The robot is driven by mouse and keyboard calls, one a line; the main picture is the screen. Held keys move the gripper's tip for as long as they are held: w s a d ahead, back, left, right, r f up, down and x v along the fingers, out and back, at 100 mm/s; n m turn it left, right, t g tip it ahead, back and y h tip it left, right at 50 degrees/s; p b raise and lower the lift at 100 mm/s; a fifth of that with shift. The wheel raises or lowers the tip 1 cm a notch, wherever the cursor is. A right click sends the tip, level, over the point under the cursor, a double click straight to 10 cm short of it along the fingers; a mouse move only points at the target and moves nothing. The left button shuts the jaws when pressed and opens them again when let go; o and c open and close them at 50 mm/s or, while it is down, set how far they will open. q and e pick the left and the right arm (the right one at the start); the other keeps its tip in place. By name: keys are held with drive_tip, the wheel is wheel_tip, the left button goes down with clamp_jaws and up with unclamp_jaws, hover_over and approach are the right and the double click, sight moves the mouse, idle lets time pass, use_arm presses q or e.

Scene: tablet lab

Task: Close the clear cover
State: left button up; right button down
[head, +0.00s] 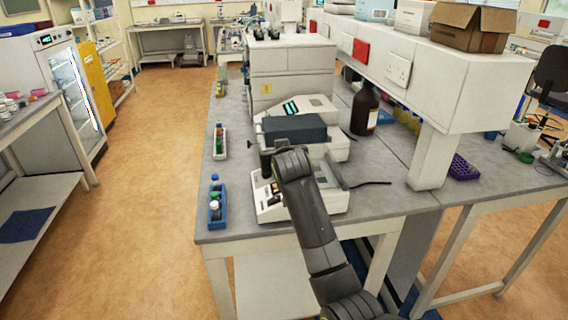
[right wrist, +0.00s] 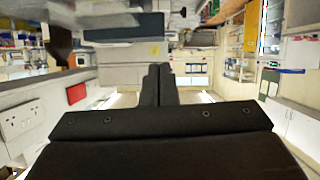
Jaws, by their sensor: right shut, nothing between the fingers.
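The pale bench instrument (head: 335,200) stands near the front of the grey bench, partly hidden by my right arm. A dark grey slab-like part (head: 295,128) stands raised at its back; it also shows at the top of the right wrist view (right wrist: 125,28). I cannot tell for sure whether this is the clear cover. My right gripper (head: 266,158) is over the instrument's left side, just in front of the slab, mostly hidden behind my wrist. In the right wrist view its fingers (right wrist: 160,80) are together and empty. My left gripper is not in view.
A blue rack with vials (head: 216,203) and a smaller vial rack (head: 220,142) stand left of the instrument. A brown bottle (head: 364,108) stands behind it to the right. A white shelf unit (head: 434,150) bounds the right. Bench surface right of the instrument is mostly clear.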

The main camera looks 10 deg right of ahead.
drive_tip(key=b+v, duration=0.2)
drive_tip(key=v, duration=0.9)
drive_tip(key=d+f+g, duration=0.2)
drive_tip(key=f, duration=1.2)
drive_tip(key=d+f+g, duration=0.2)
drive_tip(key=f, duration=1.2)
drive_tip(key=s+d+f+g, duration=0.1)
drive_tip(key=s+d+f, duration=0.2)
drive_tip(key=s+f, duration=0.55)
drive_tip(key=s+d+f+g, duration=0.2)
drive_tip(key=s+f, duration=0.3)
drive_tip(key=f, duration=0.7)
drive_tip(key=s+d+f+g, duration=0.1)
drive_tip(key=s+d+f, duration=0.2)
drive_tip(key=s+f, duration=0.55)
drive_tip(key=s+d+f+g, duration=0.1)
drive_tip(key=s+d+f, duration=0.2)
drive_tip(key=s, duration=0.8)
drive_tip(key=s+d+f+m+g, duration=0.1)
drive_tip(key=s+d+f, duration=0.2)
drive_tip(key=s+f, duration=0.4)
drive_tip(key=s+d+f+g+h, duration=0.1)
drive_tip(key=s+f, duration=0.4)
drive_tip(key=s, duration=1.2)
drive_tip(key=shift+d+g, duration=0.6)
drive_tip(key=shift+d, duration=0.5)
drive_tip(key=shift+w+f, duration=0.1)
